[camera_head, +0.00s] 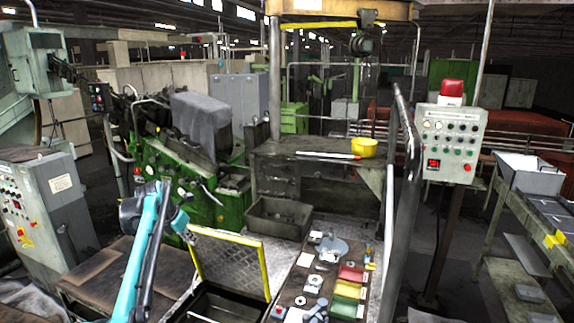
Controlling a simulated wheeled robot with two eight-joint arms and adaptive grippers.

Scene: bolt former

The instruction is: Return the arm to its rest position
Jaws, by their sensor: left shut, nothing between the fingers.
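My left arm (140,262), teal and black, rises from the bottom left of the head view and bends at its top. Its far end, with my left gripper (190,236), is small and dark in front of the green machine. The gripper is shut and I see nothing held in it. It is apart from the bench tools. My right gripper is not in view.
A green machine (200,190) stands behind the arm. A yellow-edged hatch (228,262) stands raised right of it. A narrow bench (300,262) holds coloured trays and small parts. A metal rail (402,170) and a control box (447,143) stand at right.

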